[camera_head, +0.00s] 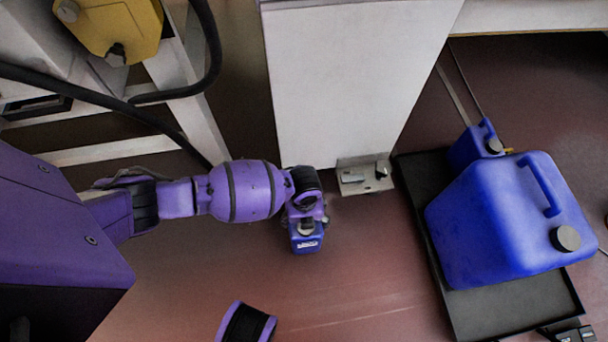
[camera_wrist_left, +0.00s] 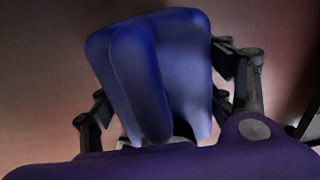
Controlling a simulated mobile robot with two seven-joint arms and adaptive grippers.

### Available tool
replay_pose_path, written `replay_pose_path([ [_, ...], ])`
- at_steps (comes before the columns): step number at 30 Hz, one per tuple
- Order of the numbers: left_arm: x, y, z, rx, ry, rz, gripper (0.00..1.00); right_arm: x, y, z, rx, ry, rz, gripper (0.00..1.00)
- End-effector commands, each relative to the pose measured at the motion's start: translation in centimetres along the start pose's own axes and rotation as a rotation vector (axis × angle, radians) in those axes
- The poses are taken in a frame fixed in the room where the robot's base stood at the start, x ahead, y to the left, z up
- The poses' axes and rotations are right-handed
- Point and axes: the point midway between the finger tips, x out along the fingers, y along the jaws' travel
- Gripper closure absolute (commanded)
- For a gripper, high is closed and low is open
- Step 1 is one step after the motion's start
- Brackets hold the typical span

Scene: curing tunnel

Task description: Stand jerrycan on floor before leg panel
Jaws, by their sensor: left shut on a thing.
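A small blue jerrycan (camera_head: 307,243) with a pale label is below my left gripper (camera_head: 306,212) in the head view. It is in front of the white leg panel (camera_head: 350,85), left of the panel's metal foot plate. In the left wrist view the jerrycan (camera_wrist_left: 165,75) fills the space between the dark fingers of my left gripper (camera_wrist_left: 160,105), which is shut on it. It looks roughly upright from above. I cannot tell whether its base touches the floor.
A black tray (camera_head: 447,278) at the right holds a large blue jerrycan (camera_head: 500,225) and a smaller blue can (camera_head: 470,146). The foot plate (camera_head: 365,178) juts from the panel's base. White framing and a black hose (camera_head: 150,122) stand at the left. Reddish floor between is clear.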

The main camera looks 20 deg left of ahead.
Motion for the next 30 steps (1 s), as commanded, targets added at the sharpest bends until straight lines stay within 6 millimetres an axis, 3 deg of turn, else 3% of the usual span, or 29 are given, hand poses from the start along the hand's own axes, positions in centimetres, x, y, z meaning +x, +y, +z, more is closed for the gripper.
replay_pose_path([
  [7,1.2,0.0,1.1,-0.001,-0.002,-0.003,0.89,0.7,-0.1,0.2,-0.007,-0.003,-0.004,1.00],
  [14,4.2,0.0,1.2,0.001,-0.001,-0.002,0.89,1.9,0.0,0.8,-0.022,-0.015,-0.009,1.00],
  [26,4.5,0.0,1.3,0.001,-0.003,-0.003,0.89,2.0,0.2,-0.1,-0.035,0.000,-0.012,1.00],
  [27,4.6,0.1,1.2,0.001,-0.002,-0.001,0.24,2.0,0.1,-0.1,-0.035,0.000,-0.012,1.00],
  [30,4.5,0.1,1.2,0.001,-0.002,-0.001,0.11,2.0,0.1,0.1,-0.033,-0.003,-0.011,1.00],
])
